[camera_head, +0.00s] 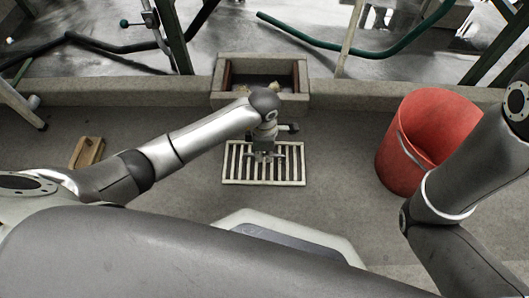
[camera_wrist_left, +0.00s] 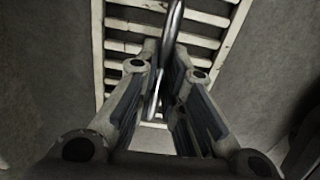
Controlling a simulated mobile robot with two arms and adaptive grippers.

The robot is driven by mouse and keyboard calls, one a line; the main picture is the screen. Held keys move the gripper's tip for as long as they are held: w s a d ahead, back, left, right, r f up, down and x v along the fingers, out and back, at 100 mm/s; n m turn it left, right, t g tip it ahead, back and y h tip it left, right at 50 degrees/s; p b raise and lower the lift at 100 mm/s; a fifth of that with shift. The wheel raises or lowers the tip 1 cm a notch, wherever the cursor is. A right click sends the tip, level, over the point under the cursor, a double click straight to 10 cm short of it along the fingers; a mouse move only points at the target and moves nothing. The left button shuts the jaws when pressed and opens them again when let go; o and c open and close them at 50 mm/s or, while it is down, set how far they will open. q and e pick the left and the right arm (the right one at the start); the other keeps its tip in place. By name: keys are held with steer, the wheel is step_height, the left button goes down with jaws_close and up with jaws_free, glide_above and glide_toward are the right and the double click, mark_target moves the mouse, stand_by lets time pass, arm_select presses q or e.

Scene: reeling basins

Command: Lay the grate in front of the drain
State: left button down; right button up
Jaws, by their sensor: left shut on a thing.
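A pale slatted grate (camera_head: 292,168) lies flat, or very nearly so, over the grey floor in front of the drain (camera_head: 260,72), a recess framed by a stone surround. My left gripper (camera_head: 264,157) is over the middle of the grate and shut on a part of it, apparently a thin handle. In the left wrist view the grate (camera_wrist_left: 126,47) fills the upper middle, and the gripper's fingers (camera_wrist_left: 165,85) close around a thin upright dark piece. I cannot tell whether the grate touches the floor. My right gripper is out of view.
A red bucket (camera_head: 415,140) stands to the right of the grate. A small wooden piece (camera_head: 87,152) lies on the floor at left. A low stone kerb (camera_head: 130,92) runs along the back, with pipes and wet floor beyond. Floor around the grate is clear.

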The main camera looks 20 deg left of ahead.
arm_select(q)
steer(key=shift+w, duration=0.1)
steer(key=shift+f, duration=0.1)
steer(key=c, duration=1.5)
jaws_free()
steer(key=shift+f, duration=0.1)
steer(key=shift+c, duration=0.2)
step_height(320, 180, up, 12)
steer(key=p, duration=0.9)
